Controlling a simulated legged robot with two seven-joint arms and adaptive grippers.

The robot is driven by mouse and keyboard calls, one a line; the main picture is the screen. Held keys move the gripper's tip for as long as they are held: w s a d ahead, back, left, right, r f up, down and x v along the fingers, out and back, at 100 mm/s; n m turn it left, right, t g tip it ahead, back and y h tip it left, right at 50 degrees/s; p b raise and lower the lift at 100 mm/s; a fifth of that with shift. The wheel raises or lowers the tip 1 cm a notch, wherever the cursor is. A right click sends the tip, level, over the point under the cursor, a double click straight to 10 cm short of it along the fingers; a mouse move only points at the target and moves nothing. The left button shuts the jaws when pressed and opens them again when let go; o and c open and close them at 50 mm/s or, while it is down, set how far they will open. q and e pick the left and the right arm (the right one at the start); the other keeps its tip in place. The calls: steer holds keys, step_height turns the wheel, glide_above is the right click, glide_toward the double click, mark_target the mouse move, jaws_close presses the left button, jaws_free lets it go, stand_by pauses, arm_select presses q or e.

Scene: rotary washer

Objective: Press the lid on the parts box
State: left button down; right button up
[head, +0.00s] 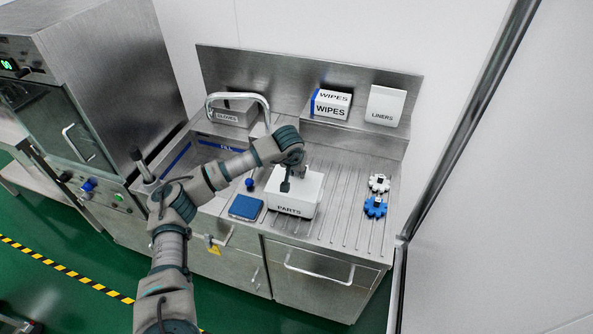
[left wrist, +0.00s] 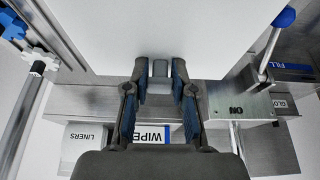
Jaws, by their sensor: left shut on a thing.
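The white parts box (head: 290,209), marked PARTS on its front, stands on the ribbed steel drainboard. Its white lid (head: 311,186) is at the top of the box; whether it is fully seated I cannot tell. In the left wrist view the lid (left wrist: 160,28) fills the upper middle as a plain white surface. My left gripper (head: 285,186) comes down over the lid from the left. In the left wrist view its two fingers (left wrist: 160,75) are closed around the lid's small grey handle (left wrist: 159,67). My right gripper is out of view.
A blue flat item (head: 245,207) and a small blue knob-like piece (head: 249,184) are left of the box. White (head: 379,183) and blue (head: 375,206) gear-shaped parts lie to its right. A wipes box (head: 331,104), liners box (head: 385,106) and tap (head: 240,97) are behind.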

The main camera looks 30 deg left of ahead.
arm_select(q)
steer(key=c, duration=0.9)
jaws_free()
steer(key=shift+r, duration=0.25)
steer(key=v, duration=1.1)
steer(key=shift+s+r, duration=0.15)
steer(key=shift+r, duration=0.05)
steer(key=shift+d, duration=0.1)
